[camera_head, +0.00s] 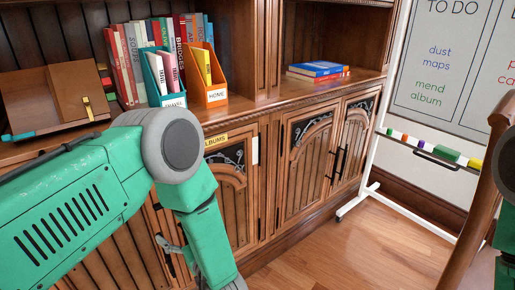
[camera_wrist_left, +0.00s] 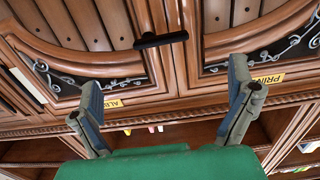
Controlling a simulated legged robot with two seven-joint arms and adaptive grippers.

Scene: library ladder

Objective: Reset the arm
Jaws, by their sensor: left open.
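My left arm (camera_head: 80,205) is green with a grey round joint and reaches in from the left in the head view, bending down in front of the wooden cabinet (camera_head: 225,190). In the left wrist view, my left gripper (camera_wrist_left: 163,80) has its two grey-blue fingers spread wide with nothing between them. It faces carved cabinet doors and a dark door handle (camera_wrist_left: 160,40); I cannot tell the exact gap to them. Part of my right arm (camera_head: 507,190) shows at the right edge of the head view; its gripper is out of frame.
The cabinet top holds a wooden box (camera_head: 55,95), a teal file box (camera_head: 160,80), an orange file box (camera_head: 207,80) and stacked books (camera_head: 317,70). A whiteboard (camera_head: 450,65) on a white stand is at right, near a wooden rail (camera_head: 480,215). Floor (camera_head: 350,250) between is clear.

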